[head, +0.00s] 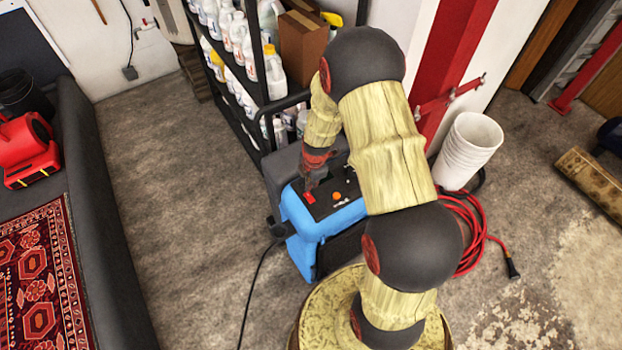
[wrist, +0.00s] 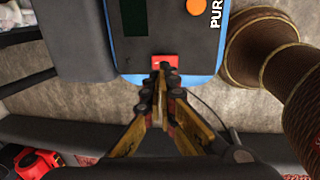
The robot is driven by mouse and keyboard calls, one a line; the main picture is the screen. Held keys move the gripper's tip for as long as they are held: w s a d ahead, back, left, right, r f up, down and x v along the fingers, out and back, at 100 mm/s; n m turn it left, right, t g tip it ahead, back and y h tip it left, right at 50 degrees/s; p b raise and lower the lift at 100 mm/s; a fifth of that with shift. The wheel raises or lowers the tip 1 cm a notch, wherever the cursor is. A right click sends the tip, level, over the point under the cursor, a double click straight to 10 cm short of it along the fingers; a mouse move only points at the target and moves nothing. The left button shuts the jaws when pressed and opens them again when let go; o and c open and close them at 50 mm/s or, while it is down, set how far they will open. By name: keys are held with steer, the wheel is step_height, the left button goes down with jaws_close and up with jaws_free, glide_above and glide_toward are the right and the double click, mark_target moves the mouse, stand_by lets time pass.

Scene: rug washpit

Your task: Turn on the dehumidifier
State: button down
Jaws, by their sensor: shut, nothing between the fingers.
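The dehumidifier (head: 308,232) is a blue and dark grey unit standing on the floor in the middle of the head view. Its dark top panel (wrist: 178,32) carries a red switch (wrist: 165,62), an orange knob (wrist: 197,6) and a dark display. The red switch also shows in the head view (head: 309,198). My gripper (wrist: 161,70) is shut and empty, with its fingertips at the near edge of the red switch. I cannot tell whether they touch it. In the head view my arm hides part of the unit's right side.
A black shelf (head: 262,85) of bottles stands behind the unit. White buckets (head: 466,150) and a coiled red hose or cord (head: 470,235) are to the right. A dark cord (head: 257,285) lies on the floor. Left is a grey-walled pit edge (head: 100,220); open floor (head: 175,190) lies between.

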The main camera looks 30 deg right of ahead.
mark_target(310, 199)
steer(key=shift+w+f, duration=0.25)
steer(key=shift+f, duration=1.3)
steer(key=shift+w+f, duration=0.2)
steer(key=shift+f, duration=1.35)
steer(key=shift+w+r+g+p, duration=0.15)
steer(key=shift+g+p, duration=0.15)
steer(key=shift+p, duration=0.95)
steer(key=shift+f+g+p, duration=0.3)
steer(key=shift+f+p, duration=0.05)
steer(key=shift+p, duration=0.75)
steer(key=shift+f, duration=0.15)
steer(key=shift+a, duration=0.1)
steer(key=shift+s+b, duration=0.3)
steer(key=shift+s, duration=0.55)
